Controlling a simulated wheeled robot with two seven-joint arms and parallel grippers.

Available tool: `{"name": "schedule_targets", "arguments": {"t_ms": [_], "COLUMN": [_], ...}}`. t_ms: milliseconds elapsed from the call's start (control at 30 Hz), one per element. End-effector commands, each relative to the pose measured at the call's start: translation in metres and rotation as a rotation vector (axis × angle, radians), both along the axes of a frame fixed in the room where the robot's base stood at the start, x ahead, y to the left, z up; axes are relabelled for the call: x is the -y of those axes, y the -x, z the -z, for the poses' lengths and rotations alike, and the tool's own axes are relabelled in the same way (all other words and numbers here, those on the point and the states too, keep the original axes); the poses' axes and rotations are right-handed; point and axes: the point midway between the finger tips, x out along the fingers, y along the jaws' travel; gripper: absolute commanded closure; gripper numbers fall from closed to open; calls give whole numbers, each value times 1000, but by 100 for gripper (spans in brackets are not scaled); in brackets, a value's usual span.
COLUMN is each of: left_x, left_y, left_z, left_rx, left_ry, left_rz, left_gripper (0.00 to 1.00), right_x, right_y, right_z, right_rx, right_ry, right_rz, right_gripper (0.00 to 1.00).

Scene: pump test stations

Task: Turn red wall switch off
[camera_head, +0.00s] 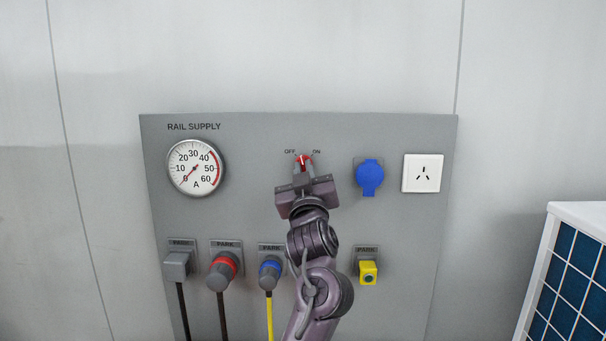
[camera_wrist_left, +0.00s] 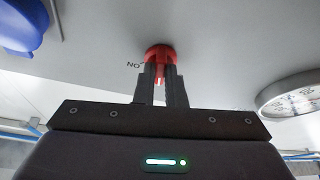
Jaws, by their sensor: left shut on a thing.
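The red wall switch (camera_head: 304,160) sits on the grey panel between the printed words OFF on its left and ON on its right. Its pale mark shows, but its exact angle is hard to tell. My left gripper (camera_head: 302,174) is at the switch from below, shut on its knob. In the left wrist view the two dark fingers (camera_wrist_left: 161,82) close around the front of the red switch (camera_wrist_left: 160,55), which hide part of it. My right gripper is not in view.
The RAIL SUPPLY gauge (camera_head: 196,167) has its needle near 0.

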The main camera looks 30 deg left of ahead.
Motion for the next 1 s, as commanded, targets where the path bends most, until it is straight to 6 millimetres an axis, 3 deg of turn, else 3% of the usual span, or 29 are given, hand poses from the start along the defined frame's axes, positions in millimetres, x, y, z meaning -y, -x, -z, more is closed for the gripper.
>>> {"name": "schedule_targets", "arguments": {"t_ms": [500,1000], "left_x": [3,3], "left_y": [-2,-2], "left_z": [0,-1], "left_rx": [213,281], "left_ry": [355,464], "left_rz": [1,-1], "left_gripper": [100,100], "right_x": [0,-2], "right_y": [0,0], "right_z": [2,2], "right_rx": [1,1], "right_ry": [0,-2], "right_rz": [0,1], "right_gripper": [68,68]}}
